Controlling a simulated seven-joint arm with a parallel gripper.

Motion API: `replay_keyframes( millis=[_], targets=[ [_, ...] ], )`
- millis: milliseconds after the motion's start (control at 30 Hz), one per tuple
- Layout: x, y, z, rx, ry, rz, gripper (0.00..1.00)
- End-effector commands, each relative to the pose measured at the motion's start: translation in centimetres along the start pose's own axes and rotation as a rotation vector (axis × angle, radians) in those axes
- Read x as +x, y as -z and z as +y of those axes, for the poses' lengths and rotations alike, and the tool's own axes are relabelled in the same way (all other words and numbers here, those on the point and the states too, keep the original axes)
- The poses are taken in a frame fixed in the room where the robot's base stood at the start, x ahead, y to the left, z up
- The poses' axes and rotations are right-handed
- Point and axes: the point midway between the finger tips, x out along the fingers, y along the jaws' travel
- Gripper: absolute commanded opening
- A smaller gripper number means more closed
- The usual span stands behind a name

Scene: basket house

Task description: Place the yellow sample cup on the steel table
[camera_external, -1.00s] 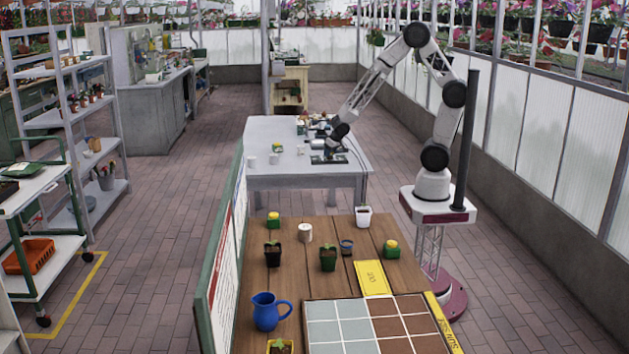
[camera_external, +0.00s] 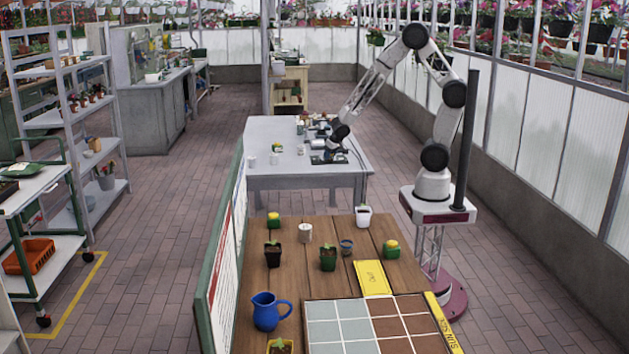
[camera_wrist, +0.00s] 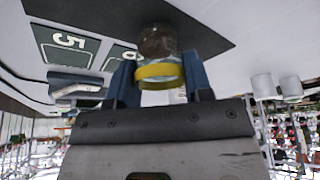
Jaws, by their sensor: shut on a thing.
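The yellow sample cup (camera_wrist: 160,75) shows in the wrist view as a clear cup with a yellow band and something brown at its far end. My gripper (camera_wrist: 160,82) is shut on it, with one blue-grey finger on each side. In the external view my gripper (camera_external: 331,153) is low over the right part of the steel table (camera_external: 270,172), at a dark mat there. The cup itself is too small to make out in that view. I cannot tell whether it touches the surface below.
White cups (camera_wrist: 262,86) stand apart to the right in the wrist view. A wooden table (camera_external: 320,285) with pots stands nearer.

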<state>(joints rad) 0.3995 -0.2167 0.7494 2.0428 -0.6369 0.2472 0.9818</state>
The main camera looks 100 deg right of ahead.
Motion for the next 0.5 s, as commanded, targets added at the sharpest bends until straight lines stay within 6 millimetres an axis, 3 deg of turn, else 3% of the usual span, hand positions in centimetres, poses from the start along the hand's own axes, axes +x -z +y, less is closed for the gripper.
replay_keyframes(
  millis=[433, 467, 500],
  targets=[
    [0.57, -0.23, 0.0, -0.001, 0.0, 0.0, 0.2],
    [0.56, -0.22, 0.0, -0.001, 0.0, 0.0, 0.49],
    [0.55, -0.22, 0.0, -0.001, 0.0, 0.0, 0.55]
  ],
)
